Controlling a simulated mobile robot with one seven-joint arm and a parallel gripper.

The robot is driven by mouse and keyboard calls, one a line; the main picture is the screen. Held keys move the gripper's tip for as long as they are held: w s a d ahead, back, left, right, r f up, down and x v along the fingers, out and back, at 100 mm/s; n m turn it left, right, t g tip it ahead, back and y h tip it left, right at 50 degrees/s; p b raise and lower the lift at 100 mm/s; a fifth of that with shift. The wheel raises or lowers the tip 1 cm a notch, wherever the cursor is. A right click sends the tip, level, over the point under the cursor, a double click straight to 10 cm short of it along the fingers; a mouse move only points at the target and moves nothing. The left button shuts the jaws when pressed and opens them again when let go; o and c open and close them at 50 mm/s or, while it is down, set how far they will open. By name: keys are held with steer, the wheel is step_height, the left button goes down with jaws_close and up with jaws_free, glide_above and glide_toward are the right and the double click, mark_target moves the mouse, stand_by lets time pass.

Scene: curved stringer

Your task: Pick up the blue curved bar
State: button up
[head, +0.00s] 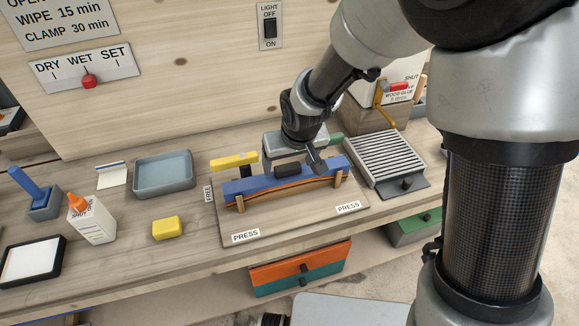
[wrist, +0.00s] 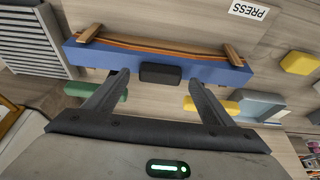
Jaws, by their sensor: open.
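The blue curved bar (head: 247,187) lies on a wooden board (head: 285,229) in the middle of the bench. It has a black block (head: 287,170) on its back side, and an orange-brown striped strip (head: 287,194) runs along its front edge between two wooden pegs. In the wrist view the bar (wrist: 200,73) spans the top, with the black block (wrist: 160,74) between and just beyond my fingertips. My gripper (wrist: 157,78) is open and empty there. In the head view my gripper (head: 305,160) is above and behind the bar, partly hidden by my wrist.
A yellow clamp piece (head: 233,160) and a green one (head: 335,139) stand behind the bar. A slatted rack (head: 384,155) is at right. A blue-grey tray (head: 164,174), yellow block (head: 168,228) and glue bottle (head: 92,220) are at left. A wooden wall panel (head: 190,80) rises behind.

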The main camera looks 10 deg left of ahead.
steer(key=shift+w+a+f, duration=0.1)
steer(key=shift+w+f, duration=0.15)
steer(key=shift+f, duration=0.3)
